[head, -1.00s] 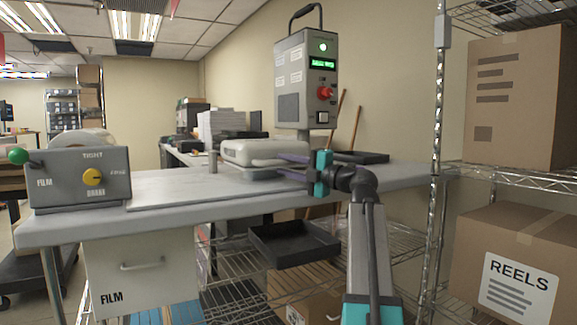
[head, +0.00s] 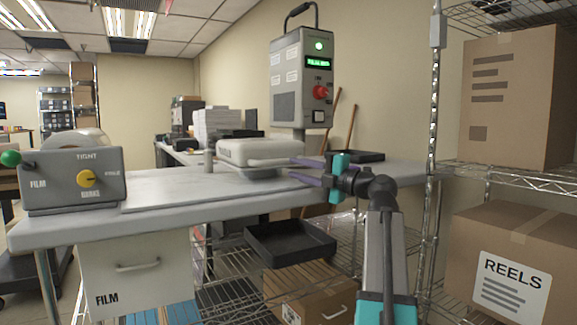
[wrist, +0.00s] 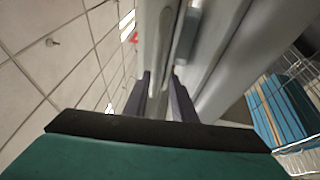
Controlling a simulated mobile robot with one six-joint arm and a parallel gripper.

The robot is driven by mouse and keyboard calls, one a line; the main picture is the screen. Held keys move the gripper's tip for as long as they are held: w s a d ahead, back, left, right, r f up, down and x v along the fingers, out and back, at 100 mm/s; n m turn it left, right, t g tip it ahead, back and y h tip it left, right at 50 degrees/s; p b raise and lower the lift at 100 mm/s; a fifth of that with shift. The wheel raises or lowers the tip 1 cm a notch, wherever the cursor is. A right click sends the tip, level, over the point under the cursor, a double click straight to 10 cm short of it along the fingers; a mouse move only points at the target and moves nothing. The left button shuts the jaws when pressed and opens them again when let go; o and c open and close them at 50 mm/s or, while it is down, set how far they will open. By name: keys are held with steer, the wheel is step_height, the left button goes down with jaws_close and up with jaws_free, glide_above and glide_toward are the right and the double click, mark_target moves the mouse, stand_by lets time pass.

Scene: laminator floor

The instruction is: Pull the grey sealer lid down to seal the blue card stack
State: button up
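The grey sealer lid (head: 258,151) is a pale rounded block over the worktop, with a narrower base below it. My gripper (head: 292,169) is at the lid's right end, pointing left. Its two dark purple fingers are apart, one above the other, and the upper one overlaps the lid's edge in the head view. In the wrist view the fingers (wrist: 162,90) have a gap between them, with a pale surface beyond. I cannot tell whether they touch the lid. I see no blue card stack on the worktop; the space under the lid is hidden.
A grey control box (head: 303,80) with a red knob and green display stands behind the lid. A film dial box (head: 72,180) sits on the left of the worktop (head: 160,205). A black tray (head: 290,244) is below. Wire shelving with cartons (head: 515,255) closes off the right.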

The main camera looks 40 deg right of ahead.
steer(key=v, duration=0.7)
steer(key=shift+s+p, duration=0.3)
steer(key=shift+p, duration=0.05)
